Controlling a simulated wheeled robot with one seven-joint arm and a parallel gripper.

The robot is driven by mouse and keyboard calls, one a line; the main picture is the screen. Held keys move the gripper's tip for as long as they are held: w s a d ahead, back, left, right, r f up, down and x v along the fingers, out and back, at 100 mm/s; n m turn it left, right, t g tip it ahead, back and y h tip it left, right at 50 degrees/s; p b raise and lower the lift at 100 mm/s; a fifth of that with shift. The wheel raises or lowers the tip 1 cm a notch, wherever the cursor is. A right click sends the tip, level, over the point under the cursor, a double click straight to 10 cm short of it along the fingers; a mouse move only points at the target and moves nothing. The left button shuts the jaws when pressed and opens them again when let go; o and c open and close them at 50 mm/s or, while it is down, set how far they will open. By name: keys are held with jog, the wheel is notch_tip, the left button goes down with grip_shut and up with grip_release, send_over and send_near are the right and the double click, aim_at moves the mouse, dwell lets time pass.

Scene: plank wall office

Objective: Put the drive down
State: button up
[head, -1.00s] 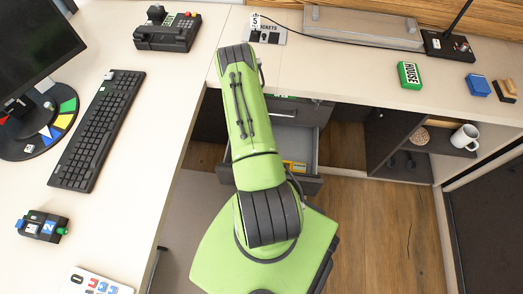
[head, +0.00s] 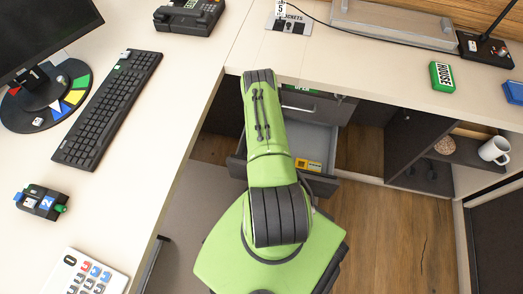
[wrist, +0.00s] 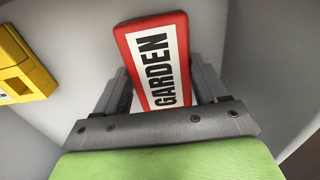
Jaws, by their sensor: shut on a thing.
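The drive (wrist: 155,60) is a red-edged block with a white label reading GARDEN. In the wrist view it stands tilted between the two fingers of my gripper (wrist: 163,85), which is shut on it. Grey walls of the open drawer (head: 316,137) surround it there. I cannot tell whether the drive touches the drawer floor. In the head view my own arm hides the gripper and the drive.
A yellow block (wrist: 22,68) lies left of the drive in the wrist view; it also shows in the drawer in the head view (head: 308,165). A green HOUSE block (head: 442,76) lies on the back counter. A keyboard (head: 108,110) and a phone (head: 190,14) occupy the left desk.

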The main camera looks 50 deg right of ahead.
jog(key=shift+f, duration=0.1)
jog(key=o, duration=1.3)
notch_tip(320, 180, up, 12)
jog(key=p, duration=0.4)
